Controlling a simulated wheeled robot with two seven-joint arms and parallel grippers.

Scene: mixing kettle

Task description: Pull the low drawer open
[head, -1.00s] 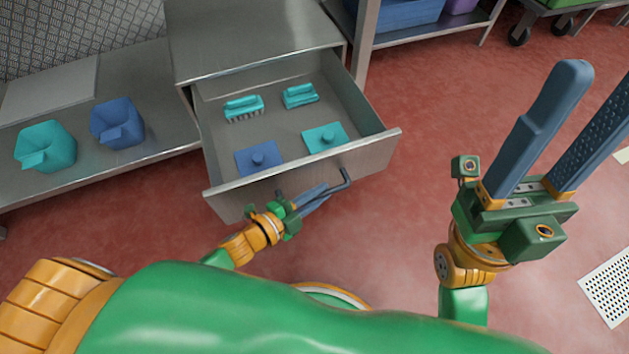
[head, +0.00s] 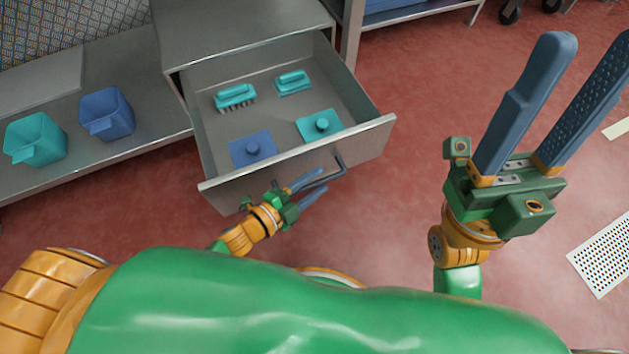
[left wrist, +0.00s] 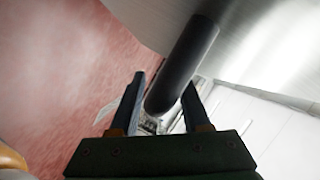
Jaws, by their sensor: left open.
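The low drawer (head: 297,153) is a grey metal drawer standing well out of its cabinet, with its inside visible. Its dark bent bar handle (head: 337,172) is on the front face. My left gripper (head: 312,185) is open at the handle, with its two blue fingers spread apart. In the left wrist view the dark handle bar (left wrist: 186,62) runs between the fingers of my left gripper (left wrist: 165,80); I cannot tell whether either finger touches it. My right gripper (head: 592,42) is open and empty, held up at the right, away from the drawer.
A turquoise jug (head: 36,138) and a blue jug (head: 108,113) stand on the left bench.

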